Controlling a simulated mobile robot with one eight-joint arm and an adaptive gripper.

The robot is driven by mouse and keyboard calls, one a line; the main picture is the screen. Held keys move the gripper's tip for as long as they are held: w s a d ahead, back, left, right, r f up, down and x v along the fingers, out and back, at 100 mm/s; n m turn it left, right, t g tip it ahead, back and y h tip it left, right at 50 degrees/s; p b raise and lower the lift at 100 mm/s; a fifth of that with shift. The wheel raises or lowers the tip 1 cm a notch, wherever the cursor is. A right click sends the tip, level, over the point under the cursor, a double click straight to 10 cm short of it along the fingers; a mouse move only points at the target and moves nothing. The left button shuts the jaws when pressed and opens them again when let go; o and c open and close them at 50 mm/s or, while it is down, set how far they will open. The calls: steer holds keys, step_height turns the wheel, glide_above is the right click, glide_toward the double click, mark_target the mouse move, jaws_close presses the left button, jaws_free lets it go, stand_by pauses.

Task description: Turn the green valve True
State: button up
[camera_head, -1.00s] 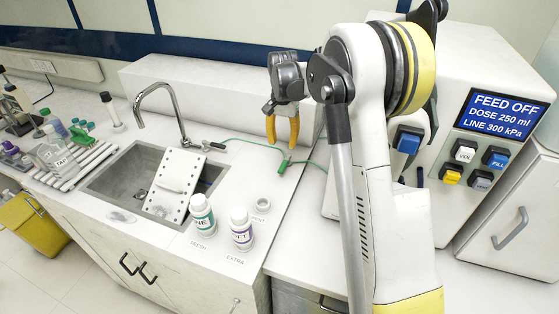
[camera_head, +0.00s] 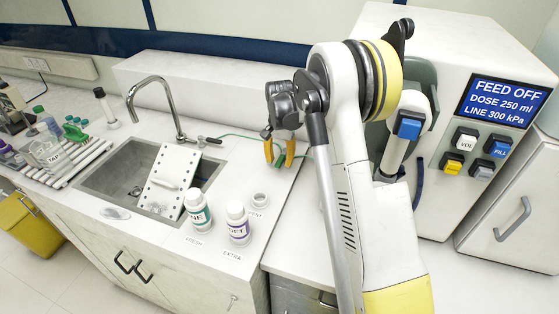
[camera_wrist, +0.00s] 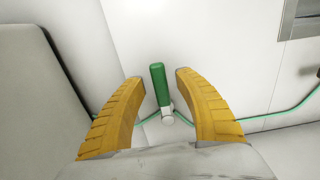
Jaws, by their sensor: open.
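The green valve (camera_wrist: 158,86) shows in the wrist view as a green handle standing up from a pale round hub, on a thin green line along the white surface. My gripper (camera_wrist: 155,88) is open, with one yellow finger on each side of the valve handle. Gaps show between the handle and both fingers, and I cannot tell the depth between them. In the head view my gripper (camera_head: 280,155) hangs above the counter to the right of the sink. There the valve is mostly hidden behind my fingers.
The green line (camera_head: 235,136) runs from the tap side towards the machine (camera_head: 440,40) with its blue display at right. Two white bottles, one (camera_head: 238,222) with a purple label, and a small ring (camera_head: 259,200) stand in front of my gripper. The sink (camera_head: 110,180) lies left.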

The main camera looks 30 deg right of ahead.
jaws_close()
steer(key=shift+w+a, duration=0.1)
steer(key=w+m, duration=0.1)
steer(key=m, duration=0.1)
steer(key=a+m, duration=0.1)
steer(key=shift+w+m, duration=0.35)
steer(key=shift+m, duration=0.05)
steer(key=w+m, duration=0.1)
steer(key=m, duration=0.1)
steer(key=w+m, duration=0.1)
steer(key=m, duration=0.1)
steer(key=shift+w+a+m, duration=0.3)
steer(key=shift+a, duration=0.1)
steer(key=m, duration=0.1)
steer(key=w+m, duration=0.1)
steer(key=shift+w+m, duration=0.25)
steer(key=shift+m, duration=0.15)
steer(key=m, duration=0.1)
steer(key=w+m, duration=0.1)
steer(key=shift+w+d+m, duration=0.25)
steer(key=shift+d+m, duration=0.05)
steer(key=shift+w+d+m, duration=0.35)
steer(key=shift+w+m, duration=0.15)
steer(key=shift+m, duration=0.55)
steer(key=shift+w+d+m, duration=0.35)
steer(key=shift+w+m, duration=0.15)
steer(key=shift+m, duration=0.55)
